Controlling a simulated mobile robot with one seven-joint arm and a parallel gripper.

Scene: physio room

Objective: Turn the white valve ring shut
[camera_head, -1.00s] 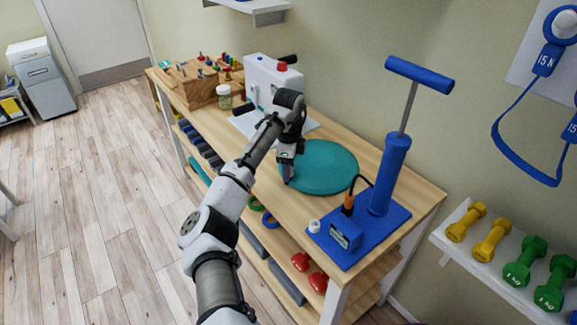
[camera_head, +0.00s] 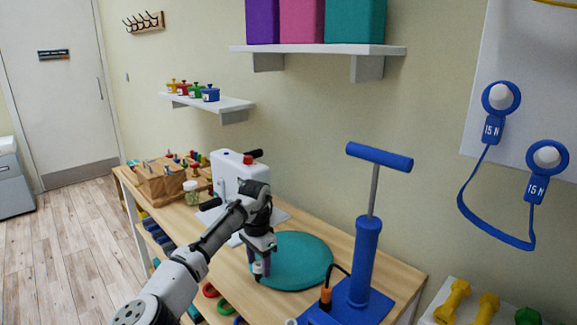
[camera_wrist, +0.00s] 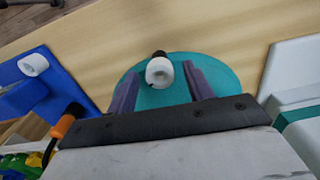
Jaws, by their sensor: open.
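The white valve ring (camera_wrist: 160,73) shows in the wrist view with a dark stem at its far end, at the edge of the round teal cushion (camera_wrist: 160,98). My gripper (camera_wrist: 161,70) is open, with one finger on each side of the ring. A gap shows on the left; the right finger is closer, and I cannot tell whether it touches.
The blue pump (camera_head: 365,262) with its T-handle stands right of the cushion. A white machine (camera_head: 228,172) and wooden peg block (camera_head: 163,182) stand to the left. A wall shelf (camera_head: 320,50) hangs above.

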